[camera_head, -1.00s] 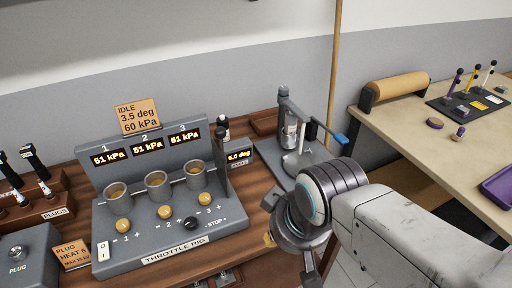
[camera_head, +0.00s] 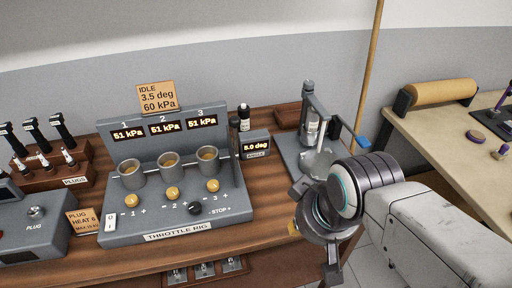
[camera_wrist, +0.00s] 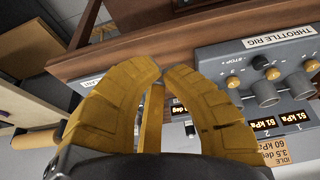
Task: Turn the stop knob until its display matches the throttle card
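The throttle rig (camera_head: 130,230) stands on the wooden bench. Its black stop knob (camera_head: 195,208) sits at the front, left of the STOP label. The small angle display (camera_head: 255,146) at the rig's right reads 5.0 deg. The throttle card (camera_head: 158,98) on top reads IDLE, 3.5 deg, 60 kPa. My gripper is right of the rig, its fingers mostly hidden in the head view. In the wrist view, its yellow fingertips (camera_wrist: 163,68) nearly meet with nothing seen held; the stop knob (camera_wrist: 260,62) shows upside down to their right, apart from them.
Three cups (camera_head: 169,163) and yellow knobs (camera_head: 172,194) crowd the rig around the stop knob. A stand with a lever (camera_head: 311,118) rises behind my gripper. A plug rack (camera_head: 50,172) and grey box (camera_head: 35,235) are left. Another table (camera_head: 440,135) stands at right.

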